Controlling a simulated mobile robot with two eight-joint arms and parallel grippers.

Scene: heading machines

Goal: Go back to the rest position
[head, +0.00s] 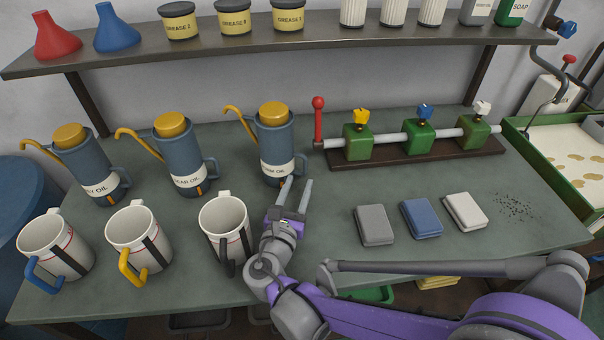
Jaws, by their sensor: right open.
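My right gripper (294,198) is open and empty over the green bench top. Its grey fingers point away from me, just in front of the rightmost blue oil can (277,147) and right of the mug with the black handle (226,226). I cannot tell whether a fingertip touches that can. My right arm, purple and grey, reaches in from the lower right. My left gripper is not in view.
Two more oil cans (183,157) and two more mugs (137,238) stand at left. Grey, blue and white pads (421,218) lie at right before a valve rack (414,150). A shelf (300,43) hangs above. A green tray (540,155) stands far right.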

